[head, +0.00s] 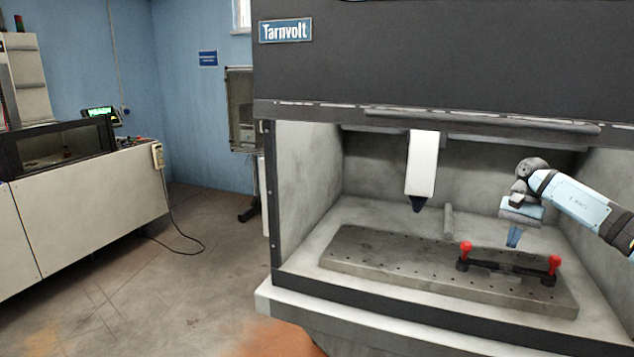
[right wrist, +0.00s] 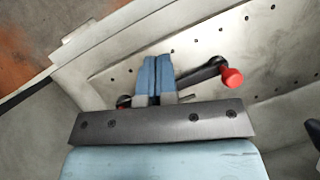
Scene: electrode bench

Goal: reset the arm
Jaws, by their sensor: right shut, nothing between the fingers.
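My right gripper (head: 513,237) hangs inside the machine's work chamber, above the right part of the perforated plate. Its blue fingers point down and are closed together, with nothing between them. In the right wrist view the shut fingers (right wrist: 156,76) reach out over the plate. Below them a black clamp bar (head: 508,267) with red knobs at both ends sits on the plate. One red knob (right wrist: 232,78) shows to the right of the fingers in the right wrist view. The fingers cover part of the bar there. My left gripper is not in view.
A white tool head (head: 422,164) with a dark tip hangs left of my right gripper. The chamber's front sill (head: 400,312) and side walls bound the space. The plate's left half is clear.

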